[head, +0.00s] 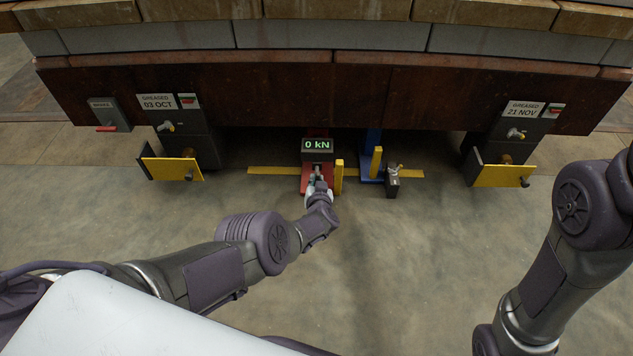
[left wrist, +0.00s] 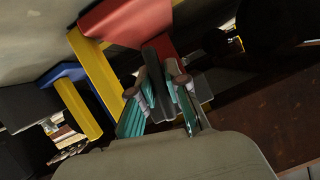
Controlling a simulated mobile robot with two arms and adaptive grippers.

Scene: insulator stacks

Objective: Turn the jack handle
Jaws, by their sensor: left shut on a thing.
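The red jack (head: 305,181) stands under the edge of the rusty beam, with a display reading 0 kN (head: 317,146) above it. In the left wrist view its red body (left wrist: 125,18) shows at the top. My left gripper (head: 318,183) is at the front of the red jack. In the left wrist view, the teal fingers of my left gripper (left wrist: 160,105) are shut around a dark grey bar, the jack handle (left wrist: 155,52). The fingers partly hide the handle. My right arm shows at the right, but its gripper is out of view.
A blue jack (head: 371,166) stands right of the red one, with a yellow post (head: 376,161) and a small dark box (head: 392,186) nearby. A yellow post (head: 338,178) stands close beside my left gripper. Boxes with yellow flaps (head: 165,169) (head: 503,176) flank both sides. The front floor is clear.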

